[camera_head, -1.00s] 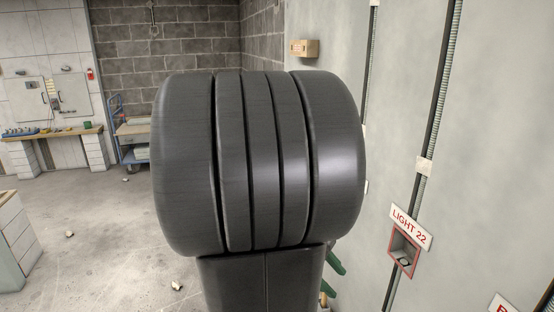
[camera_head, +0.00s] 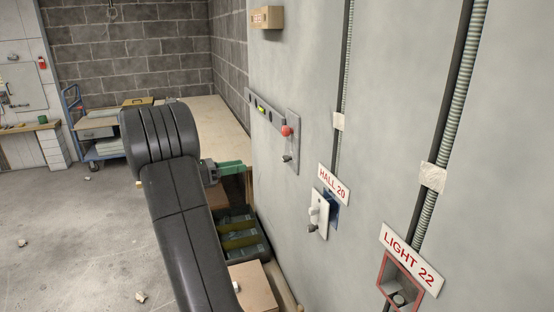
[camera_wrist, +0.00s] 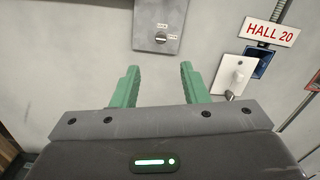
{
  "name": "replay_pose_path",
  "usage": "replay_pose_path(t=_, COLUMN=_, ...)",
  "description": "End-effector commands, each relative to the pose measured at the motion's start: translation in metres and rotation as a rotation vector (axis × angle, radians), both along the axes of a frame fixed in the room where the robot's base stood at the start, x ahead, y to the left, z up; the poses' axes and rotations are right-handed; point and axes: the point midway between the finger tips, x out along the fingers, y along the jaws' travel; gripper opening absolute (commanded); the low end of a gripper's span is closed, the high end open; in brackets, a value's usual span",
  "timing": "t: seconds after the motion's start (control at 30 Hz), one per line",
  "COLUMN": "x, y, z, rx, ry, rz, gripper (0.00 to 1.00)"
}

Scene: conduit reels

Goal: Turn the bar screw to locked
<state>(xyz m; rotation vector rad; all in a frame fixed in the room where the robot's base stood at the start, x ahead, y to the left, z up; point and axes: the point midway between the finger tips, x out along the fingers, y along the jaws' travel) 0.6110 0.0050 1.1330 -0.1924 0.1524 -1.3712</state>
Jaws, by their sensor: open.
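A grey metal plate (camera_head: 293,140) is on the wall and carries a red ball knob (camera_head: 287,131) with a small dark knob (camera_head: 287,158) below it. In the wrist view the plate (camera_wrist: 150,12) shows a small round screw-like knob (camera_wrist: 160,38) with tiny labels above and beside it. I take this to be the bar screw; I cannot tell which label it points to. My gripper (camera_wrist: 159,80) has green fingers, open and empty, below and apart from the plate. In the head view its green fingers (camera_head: 232,168) show left of the plate.
A grey bar with a level vial (camera_head: 262,107) runs left from the plate. A white switch plate (camera_wrist: 235,74) under the HALL 20 sign (camera_wrist: 271,33) is close on the right. The red-framed LIGHT 22 box (camera_head: 400,285) is nearer. A dark crate (camera_head: 262,250) stands below my gripper.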

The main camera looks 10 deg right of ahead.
Motion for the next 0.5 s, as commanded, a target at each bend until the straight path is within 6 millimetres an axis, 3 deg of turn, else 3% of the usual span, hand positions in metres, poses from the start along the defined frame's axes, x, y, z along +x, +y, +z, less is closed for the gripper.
replay_pose_path(t=0.5, x=0.018, y=-0.102, z=0.001, rx=0.003, ry=0.001, rz=-0.004, gripper=0.4)
